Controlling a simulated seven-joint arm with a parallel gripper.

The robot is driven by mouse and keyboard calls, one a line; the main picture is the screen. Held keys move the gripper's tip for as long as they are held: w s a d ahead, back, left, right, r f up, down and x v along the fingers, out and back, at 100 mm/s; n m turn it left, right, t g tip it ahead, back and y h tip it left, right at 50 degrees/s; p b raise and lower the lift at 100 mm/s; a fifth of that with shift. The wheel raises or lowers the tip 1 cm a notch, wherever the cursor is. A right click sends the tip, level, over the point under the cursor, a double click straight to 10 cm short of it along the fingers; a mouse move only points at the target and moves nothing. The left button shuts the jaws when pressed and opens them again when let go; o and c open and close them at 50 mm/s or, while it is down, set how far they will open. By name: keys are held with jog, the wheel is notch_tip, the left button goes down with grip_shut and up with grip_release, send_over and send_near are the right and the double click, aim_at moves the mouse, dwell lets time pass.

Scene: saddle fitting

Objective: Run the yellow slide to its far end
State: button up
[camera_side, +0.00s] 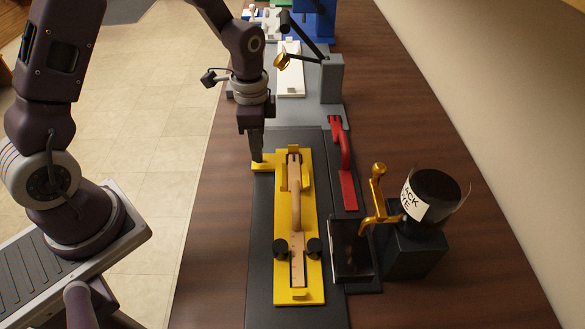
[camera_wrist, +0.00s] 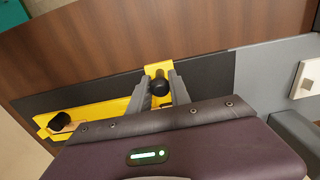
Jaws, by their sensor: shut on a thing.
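The yellow slide (camera_side: 267,158) is at the far end of the long yellow base (camera_side: 284,225) in the side view, with an arm sticking out to the left. My gripper (camera_side: 257,159) points down at that arm's left end and is shut on its handle. In the wrist view, a yellow part of the slide (camera_wrist: 156,69) shows between my fingers (camera_wrist: 160,90), with a black round knob close by. My fingers hide part of the grip. A tan curved piece (camera_side: 296,208) lies along the middle of the base.
Two black knobs (camera_side: 297,248) flank the near part of the base. A red lever (camera_side: 346,165) and a gold-handled stand (camera_side: 378,195) with a black labelled pot (camera_side: 430,196) are to the right. A grey post with a lamp (camera_side: 331,79) stands beyond. Bare wooden table lies left.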

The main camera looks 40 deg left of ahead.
jog(key=shift+o, duration=0.2)
jog(key=shift+s+d, duration=1.85)
jog(key=shift+s, duration=0.05)
jog(key=shift+o, duration=0.6)
jog(key=shift+s, duration=0.1)
jog(key=shift+d, duration=0.1)
jog(key=o, duration=0.7)
jog(key=shift+r, duration=3)
